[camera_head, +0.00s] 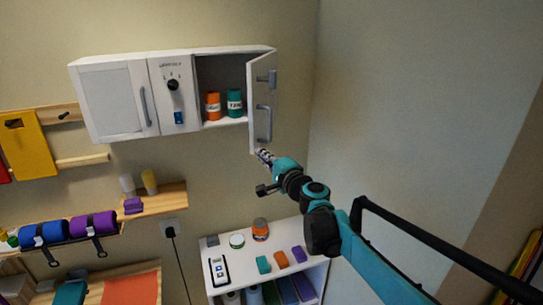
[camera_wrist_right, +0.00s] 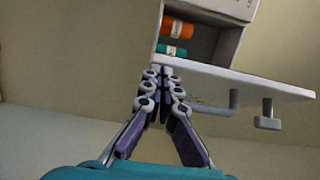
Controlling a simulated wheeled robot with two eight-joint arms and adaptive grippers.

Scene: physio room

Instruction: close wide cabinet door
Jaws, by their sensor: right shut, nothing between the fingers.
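The white wall cabinet (camera_head: 115,98) has a shut left door with a grey handle. Its right door (camera_head: 260,125) stands open, swung out from the cabinet, with grey fittings on the visible face. The open door also shows in the right wrist view (camera_wrist_right: 245,83) as a white panel extending to the right. My right gripper (camera_head: 263,154) is shut and empty, close to the door's lower edge. In the right wrist view its fingertips (camera_wrist_right: 158,72) overlap the near left end of the door; I cannot tell whether they touch. My left gripper is not in view.
An orange jar (camera_head: 213,106) and a teal jar (camera_head: 235,102) stand inside the open compartment. A middle panel carries a black knob (camera_head: 172,85). Below is a white shelf unit (camera_head: 222,245) with small items on top. Bare wall lies to the right.

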